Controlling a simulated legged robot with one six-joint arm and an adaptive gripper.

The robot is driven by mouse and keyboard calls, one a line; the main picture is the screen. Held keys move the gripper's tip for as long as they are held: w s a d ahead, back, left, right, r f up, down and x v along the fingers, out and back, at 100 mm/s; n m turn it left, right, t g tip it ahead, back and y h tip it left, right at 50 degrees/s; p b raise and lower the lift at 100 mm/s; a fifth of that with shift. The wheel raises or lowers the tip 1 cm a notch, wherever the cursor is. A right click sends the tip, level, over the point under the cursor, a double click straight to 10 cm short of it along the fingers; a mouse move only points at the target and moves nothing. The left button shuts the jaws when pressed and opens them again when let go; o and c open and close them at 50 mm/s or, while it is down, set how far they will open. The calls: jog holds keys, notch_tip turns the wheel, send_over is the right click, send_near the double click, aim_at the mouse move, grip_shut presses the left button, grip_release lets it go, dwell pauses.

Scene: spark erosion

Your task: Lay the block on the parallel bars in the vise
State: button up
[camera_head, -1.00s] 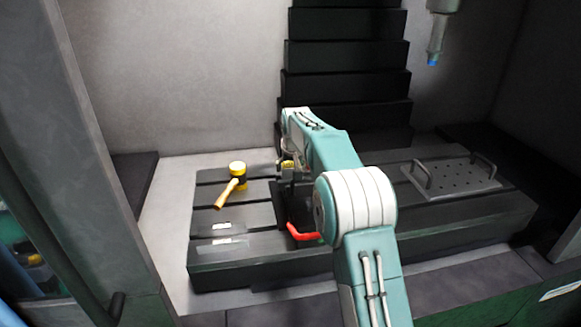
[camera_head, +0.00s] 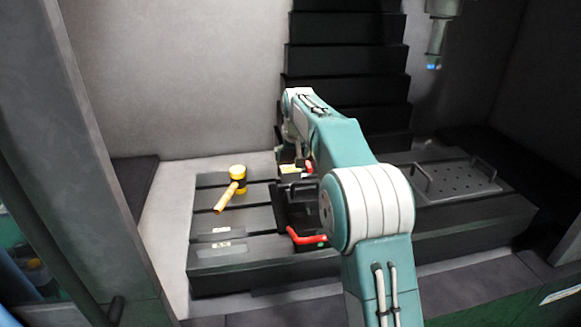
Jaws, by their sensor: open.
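The dark vise (camera_head: 296,212) sits on the slotted table, with a red handle (camera_head: 306,238) at its front. It is partly hidden by my arm. A small yellowish piece (camera_head: 289,170), which looks like the block, shows at the back of the vise, just below my gripper (camera_head: 298,162). A small red part (camera_head: 309,166) shows beside it. My gripper is open, pointing down over the back of the vise. Its fingertips are too small and hidden to make out fully. I cannot see the parallel bars clearly, nor tell whether the piece rests on them.
A yellow-headed mallet (camera_head: 236,180) lies on the slotted table (camera_head: 215,270) left of the vise. A perforated plate with two handles (camera_head: 462,183) lies at the right. A machine head (camera_head: 437,35) hangs above right. A stepped dark column (camera_head: 345,60) stands behind.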

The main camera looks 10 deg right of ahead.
jog(key=s+r, duration=1)
jog(key=s, duration=1.5)
jog(key=s+f, duration=0.4)
jog(key=s, duration=0.6)
jog(key=s+f+t, duration=0.1)
jog(key=s+f, duration=0.4)
jog(key=s, duration=0.5)
jog(key=shift+f, duration=0.15)
